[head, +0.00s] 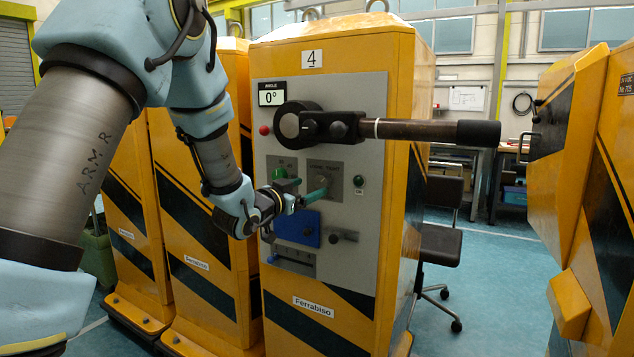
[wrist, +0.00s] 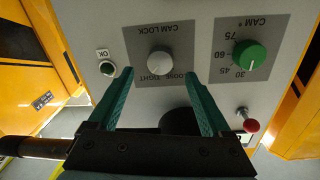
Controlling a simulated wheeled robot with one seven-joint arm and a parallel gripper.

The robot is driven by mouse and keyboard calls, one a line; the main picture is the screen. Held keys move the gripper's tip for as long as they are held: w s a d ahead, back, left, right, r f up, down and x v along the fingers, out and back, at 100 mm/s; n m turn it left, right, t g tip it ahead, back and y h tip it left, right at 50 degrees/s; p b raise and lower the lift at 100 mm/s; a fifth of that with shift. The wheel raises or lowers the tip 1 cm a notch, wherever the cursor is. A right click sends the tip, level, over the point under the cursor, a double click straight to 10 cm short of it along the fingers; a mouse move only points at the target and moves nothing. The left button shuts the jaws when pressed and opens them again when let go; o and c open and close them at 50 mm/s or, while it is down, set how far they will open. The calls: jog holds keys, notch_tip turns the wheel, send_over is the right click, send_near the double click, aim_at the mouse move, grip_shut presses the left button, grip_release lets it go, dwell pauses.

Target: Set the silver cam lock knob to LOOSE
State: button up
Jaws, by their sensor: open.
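The silver cam lock knob (wrist: 160,63) sits on a grey plate in the wrist view, where the panel shows upside down. The words LOOSE and TIGHT are printed beside it; I cannot make out clearly which one it points to. In the head view, the grey cam lock plate (head: 336,172) is on the cabinet's front panel, partly behind my gripper. My gripper (head: 304,190) has teal fingers and is open. In the wrist view its fingertips (wrist: 158,78) are spread to either side of the knob, with nothing held. I cannot tell how far they are from the plate.
A green CAM angle knob (wrist: 249,55) and a red-tipped lever (wrist: 250,125) are near the right finger. An OK button (wrist: 107,68) is at left. A long black-gripped handle (head: 420,130) sticks out above my gripper. The angle display (head: 271,94) reads 0°.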

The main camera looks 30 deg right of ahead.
aim_at(320, 183)
jog(key=p+x, duration=0.1)
jog(key=x, duration=0.4)
grip_shut()
dwell(0.7)
